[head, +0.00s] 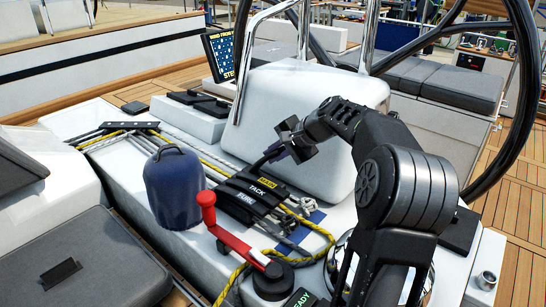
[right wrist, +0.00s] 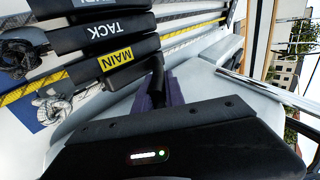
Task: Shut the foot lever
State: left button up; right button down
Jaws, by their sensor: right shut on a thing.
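The bank of black clutch levers (head: 252,192) sits on the white console. Its MAIN (head: 268,182), TACK (head: 257,190) and third lever (head: 245,198) lie flat side by side. Beyond MAIN, a dark lever (head: 262,161) stands raised and tilted; its label is hidden, so I cannot read whether it is the foot lever. My right gripper (head: 284,150) is shut on the end of this raised lever. In the right wrist view the lever (right wrist: 157,76) runs up into the purple fingers (right wrist: 166,95), beside MAIN (right wrist: 116,60). My left gripper is not in view.
A red winch handle (head: 232,238) and a blue covered winch (head: 175,187) stand left of the levers. Yellow and grey ropes (head: 318,230) run out in front. A white housing (head: 300,110) rises just behind my gripper, and a steering wheel (head: 522,90) is at right.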

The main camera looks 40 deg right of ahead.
jog(key=c, duration=1.4)
grip_release()
jog(key=v, duration=0.8)
jog(key=shift+p, duration=0.35)
jog(key=shift+w, duration=0.1)
